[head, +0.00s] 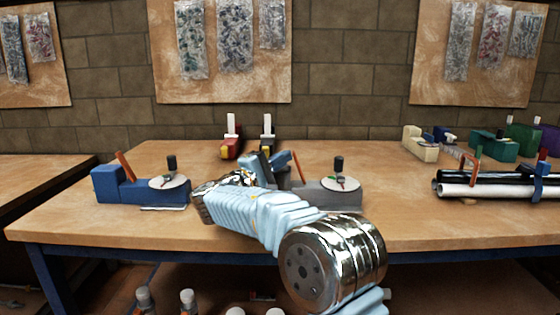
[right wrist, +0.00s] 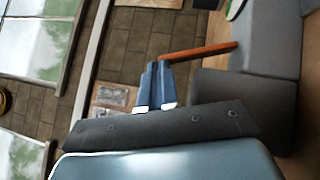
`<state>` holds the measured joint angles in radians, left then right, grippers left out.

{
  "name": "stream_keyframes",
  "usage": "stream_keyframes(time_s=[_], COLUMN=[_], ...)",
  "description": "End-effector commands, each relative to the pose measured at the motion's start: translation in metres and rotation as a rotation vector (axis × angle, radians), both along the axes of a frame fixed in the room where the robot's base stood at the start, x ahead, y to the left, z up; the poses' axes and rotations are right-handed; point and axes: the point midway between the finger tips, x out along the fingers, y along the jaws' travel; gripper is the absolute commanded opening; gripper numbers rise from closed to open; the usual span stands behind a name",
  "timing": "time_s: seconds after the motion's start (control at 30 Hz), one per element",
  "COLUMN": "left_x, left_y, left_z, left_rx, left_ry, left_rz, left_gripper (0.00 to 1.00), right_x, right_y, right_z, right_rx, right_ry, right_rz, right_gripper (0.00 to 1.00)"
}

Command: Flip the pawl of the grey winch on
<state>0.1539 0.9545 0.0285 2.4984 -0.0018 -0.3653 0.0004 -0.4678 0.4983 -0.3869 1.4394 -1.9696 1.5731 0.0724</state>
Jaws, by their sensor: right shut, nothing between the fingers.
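The grey winch (head: 340,197) stands on the bench right of centre, partly hidden behind my right arm. It has a pale round disc with a black knob (head: 339,163) on top. Its orange lever (head: 297,166), apparently the pawl, leans up to the left. In the right wrist view the lever (right wrist: 205,51) sticks out from the grey body (right wrist: 265,85). My right gripper (head: 263,162) is shut and empty, just left of the lever. Its blue fingertips (right wrist: 158,66) are close to the lever's free end; I cannot tell if they touch. My left gripper is not in view.
A similar blue winch (head: 120,186) with an orange lever stands to the left. Red (head: 231,148) and dark winch-like units stand behind. Black and white tubes (head: 495,188) lie in a holder at right. Bare bench lies at front left and front right.

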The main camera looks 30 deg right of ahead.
Motion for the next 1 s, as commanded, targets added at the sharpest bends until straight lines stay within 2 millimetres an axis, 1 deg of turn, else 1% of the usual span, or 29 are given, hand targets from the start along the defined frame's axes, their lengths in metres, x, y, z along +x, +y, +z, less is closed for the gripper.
stream_keyframes(time_s=[0.27,0.6,0.77,1.0], left_x=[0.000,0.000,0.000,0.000], left_y=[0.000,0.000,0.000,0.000], left_z=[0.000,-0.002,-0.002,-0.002], left_rx=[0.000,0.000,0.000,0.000], left_ry=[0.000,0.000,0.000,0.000], left_rz=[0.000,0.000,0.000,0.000], left_gripper=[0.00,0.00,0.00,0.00], right_x=[-0.005,-0.018,-0.025,-0.024], right_y=[-0.007,-0.028,-0.038,-0.036], right_z=[0.007,0.018,0.021,0.020], right_rx=[0.080,0.311,0.418,0.409], right_ry=[-0.054,-0.205,-0.274,-0.264], right_rz=[-0.001,-0.001,-0.001,0.000], right_gripper=[0.00,0.00,0.00,0.00])
